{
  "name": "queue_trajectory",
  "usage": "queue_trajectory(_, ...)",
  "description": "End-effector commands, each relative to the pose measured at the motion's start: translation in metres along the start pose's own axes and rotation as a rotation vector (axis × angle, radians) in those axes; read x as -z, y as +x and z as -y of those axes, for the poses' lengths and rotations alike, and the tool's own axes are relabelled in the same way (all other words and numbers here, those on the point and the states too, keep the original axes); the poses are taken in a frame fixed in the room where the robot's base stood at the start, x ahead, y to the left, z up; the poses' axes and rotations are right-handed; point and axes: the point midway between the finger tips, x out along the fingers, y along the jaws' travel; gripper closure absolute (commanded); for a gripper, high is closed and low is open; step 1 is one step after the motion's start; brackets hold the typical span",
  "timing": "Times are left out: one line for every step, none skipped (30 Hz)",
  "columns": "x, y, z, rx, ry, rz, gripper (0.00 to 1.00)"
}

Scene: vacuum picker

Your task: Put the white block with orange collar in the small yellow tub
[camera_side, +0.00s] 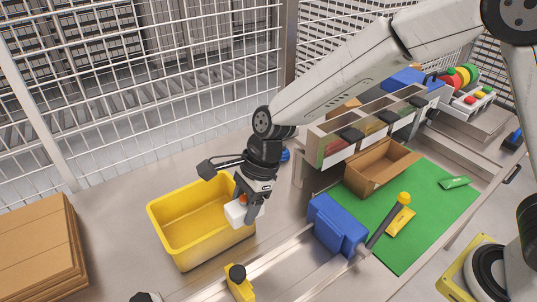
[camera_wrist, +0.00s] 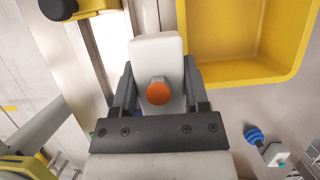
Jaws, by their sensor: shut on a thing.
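The white block with orange collar (camera_side: 236,214) is held in my gripper (camera_side: 248,208) at the right side of the small yellow tub (camera_side: 178,240). In the wrist view the block (camera_wrist: 158,58) sits between both fingers of my gripper (camera_wrist: 158,95), with its round orange part facing the camera. The tub (camera_wrist: 250,72) shows at the upper right of the wrist view, beside the block. In the side view the block overlaps the tub's right rim, and its exact height above it is hard to tell. The part of the tub that shows looks empty.
A metal rail (camera_side: 285,262) with a yellow clamp (camera_side: 240,285) runs in front of the tub. A blue bin (camera_side: 337,226) and an open cardboard box (camera_side: 380,168) stand to the right by a green mat (camera_side: 440,210). Cardboard (camera_side: 40,250) lies at the left. Wire fencing stands behind.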

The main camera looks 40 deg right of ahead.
Motion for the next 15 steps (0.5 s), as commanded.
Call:
queue_trajectory(-0.002,0.005,0.006,-0.001,0.0,0.0,1.0)
queue_trajectory(-0.003,0.007,0.01,-0.001,0.0,0.0,1.0)
queue_trajectory(-0.004,0.01,0.015,0.0,0.0,-0.001,1.0)
queue_trajectory(-0.005,0.013,0.018,0.0,-0.001,-0.001,1.0)
queue_trajectory(-0.006,0.015,0.021,0.0,-0.001,-0.001,1.0)
queue_trajectory(-0.008,0.018,0.026,0.0,-0.001,-0.001,1.0)
queue_trajectory(-0.009,0.02,0.029,0.0,-0.002,-0.001,1.0)
queue_trajectory(-0.01,0.022,0.033,0.0,-0.002,-0.001,1.0)
queue_trajectory(-0.011,0.026,0.037,-0.001,-0.001,-0.001,1.0)
queue_trajectory(-0.012,0.028,0.041,0.0,-0.001,0.0,1.0)
queue_trajectory(-0.013,0.03,0.044,-0.001,0.0,0.0,1.0)
queue_trajectory(-0.015,0.033,0.048,-0.001,0.0,0.0,1.0)
queue_trajectory(-0.016,0.035,0.051,0.0,0.0,0.0,1.0)
queue_trajectory(-0.017,0.037,0.055,0.0,0.0,0.0,1.0)
queue_trajectory(-0.018,0.04,0.059,0.001,-0.001,0.0,1.0)
